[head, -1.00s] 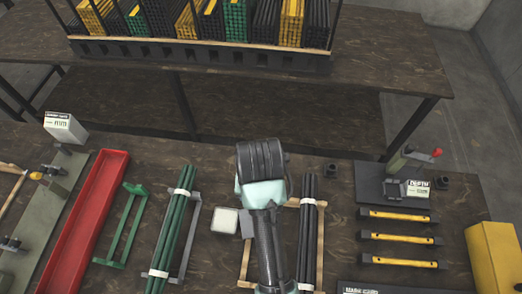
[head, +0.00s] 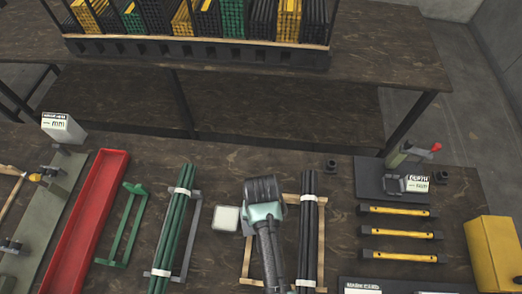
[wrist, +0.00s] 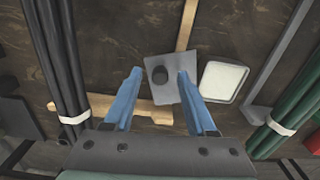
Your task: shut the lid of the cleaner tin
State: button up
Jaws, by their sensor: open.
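The cleaner tin appears to be the small pale square tin (head: 226,219) on the bench, left of my arm; it also shows in the wrist view (wrist: 223,82). It looks open, with a cream inside and a light rim. A grey square plate (wrist: 170,96) with a dark round knob (wrist: 160,75), apparently its lid, lies swung out beside it. My gripper (wrist: 160,73) is open, its two blue fingers on either side of the knob in the wrist view. I cannot tell their height above it. In the head view my wrist hides the gripper.
Green rods (head: 173,230) and a grey bracket (head: 190,240) lie left of the tin. A red tray (head: 90,225) is farther left. Bare bench lies behind the tin.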

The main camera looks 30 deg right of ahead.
jog(key=shift+f, duration=0.1)
grip_shut()
dwell(1.4)
